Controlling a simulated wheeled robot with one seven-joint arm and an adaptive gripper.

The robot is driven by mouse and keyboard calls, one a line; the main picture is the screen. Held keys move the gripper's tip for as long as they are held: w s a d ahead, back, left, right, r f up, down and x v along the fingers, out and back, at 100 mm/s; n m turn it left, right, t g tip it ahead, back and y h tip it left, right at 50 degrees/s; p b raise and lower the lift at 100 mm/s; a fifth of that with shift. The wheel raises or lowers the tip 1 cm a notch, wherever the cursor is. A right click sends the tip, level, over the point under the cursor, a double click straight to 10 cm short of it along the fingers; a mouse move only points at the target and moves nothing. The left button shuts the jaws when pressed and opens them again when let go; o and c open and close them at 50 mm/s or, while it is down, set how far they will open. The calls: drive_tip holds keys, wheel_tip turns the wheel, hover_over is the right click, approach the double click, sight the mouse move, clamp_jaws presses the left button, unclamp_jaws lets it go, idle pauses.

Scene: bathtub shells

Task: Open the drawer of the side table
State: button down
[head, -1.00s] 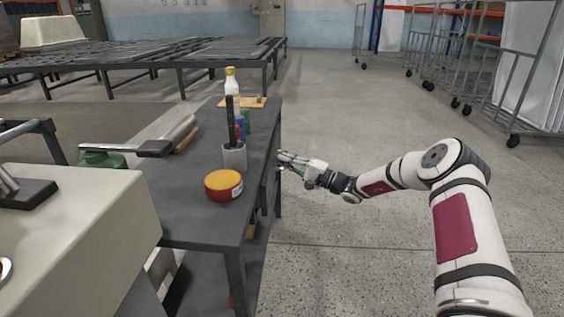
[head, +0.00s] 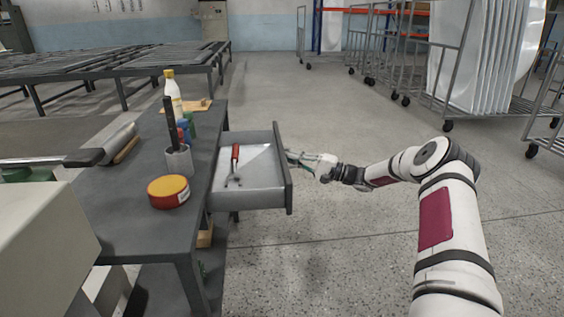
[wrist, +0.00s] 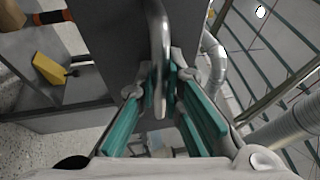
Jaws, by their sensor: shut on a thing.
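The grey side table (head: 130,197) stands at the left in the head view. Its drawer (head: 262,197) is pulled well out to the right, and its inside shows. A red-handled tool (head: 235,155) and a pale flat sheet (head: 258,163) lie in it. My gripper (head: 292,158) is at the outer face of the drawer front. In the wrist view my gripper (wrist: 165,85) has its teal-padded fingers shut on the metal drawer handle (wrist: 160,50). The handle is hidden in the head view.
A beige machine (head: 40,245) is at the near left. Wheeled racks (head: 440,100) stand at the back right. The floor right of the drawer is clear.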

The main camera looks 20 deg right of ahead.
drive_tip(key=shift+s+d+f, duration=0.1)
drive_tip(key=shift+d, duration=0.25)
drive_tip(key=c, duration=2)
unclamp_jaws()
drive_tip(key=shift+o, duration=0.2)
drive_tip(key=v, duration=1.2)
